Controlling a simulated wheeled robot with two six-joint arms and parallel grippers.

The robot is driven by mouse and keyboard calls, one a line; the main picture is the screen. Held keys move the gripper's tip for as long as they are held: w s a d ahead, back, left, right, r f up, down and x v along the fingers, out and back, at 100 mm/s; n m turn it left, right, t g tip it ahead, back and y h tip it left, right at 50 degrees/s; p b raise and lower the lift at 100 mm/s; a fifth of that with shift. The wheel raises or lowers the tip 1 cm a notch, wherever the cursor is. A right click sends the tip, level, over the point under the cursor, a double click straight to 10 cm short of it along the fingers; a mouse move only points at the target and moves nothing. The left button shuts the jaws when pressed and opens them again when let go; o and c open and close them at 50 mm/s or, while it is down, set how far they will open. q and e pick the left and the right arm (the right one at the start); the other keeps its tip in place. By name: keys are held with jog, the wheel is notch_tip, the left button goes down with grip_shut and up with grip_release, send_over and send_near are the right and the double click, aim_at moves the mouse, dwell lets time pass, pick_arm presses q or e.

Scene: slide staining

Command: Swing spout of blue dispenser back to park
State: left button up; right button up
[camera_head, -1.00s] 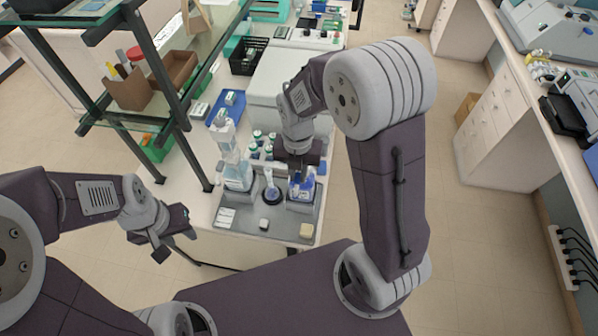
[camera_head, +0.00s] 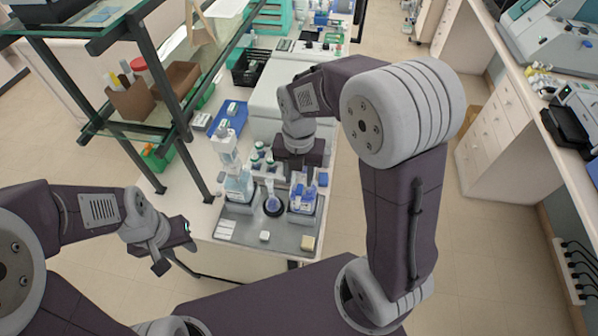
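The blue dispenser (camera_head: 303,200), a bottle with blue liquid, stands upright at the right of the grey tray (camera_head: 285,240). Its top and spout are small, and I cannot tell the spout's direction. My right gripper (camera_head: 296,172) points down just behind the dispenser's top. Its fingertips are mostly hidden, so I cannot tell its opening or whether it touches the spout. A small vessel with a dark blue base (camera_head: 272,205) stands left of the dispenser. My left gripper (camera_head: 176,251) is empty, its fingers apart, off the table's left edge.
A clear-bodied dispenser bottle (camera_head: 238,187) stands at the tray's left. Several small capped bottles (camera_head: 257,160) stand behind. White slides (camera_head: 225,229), a small white block (camera_head: 265,236) and a cream block (camera_head: 308,243) lie at the tray's front. A shelf frame (camera_head: 180,125) rises at left.

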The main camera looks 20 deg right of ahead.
aim_at(300, 189)
notch_tip(300, 189, up, 5)
jog(key=shift+r, duration=0.1)
dwell(0.5)
jog(key=shift+s+d+f+m, duration=0.15)
jog(key=shift+f+m, duration=0.2)
jog(key=shift+m, duration=0.45)
jog(key=s+d+f+m+b, duration=0.1)
jog(key=s+f+m+b, duration=0.1)
jog(key=f+m+b, duration=0.2)
jog(key=s+d+f+m+b, duration=0.1)
jog(key=s+f+m+b, duration=0.2)
jog(key=f+m, duration=0.7)
jog(key=s+d+f+m+t+b, duration=0.1)
jog(key=s+f+m+b, duration=0.2)
jog(key=m, duration=1.2)
notch_tip(300, 189, down, 5)
jog(key=b, duration=0.3)
jog(key=shift+s+d+r, duration=0.2)
jog(key=shift+d, duration=0.05)
jog(key=shift+f, duration=0.1)
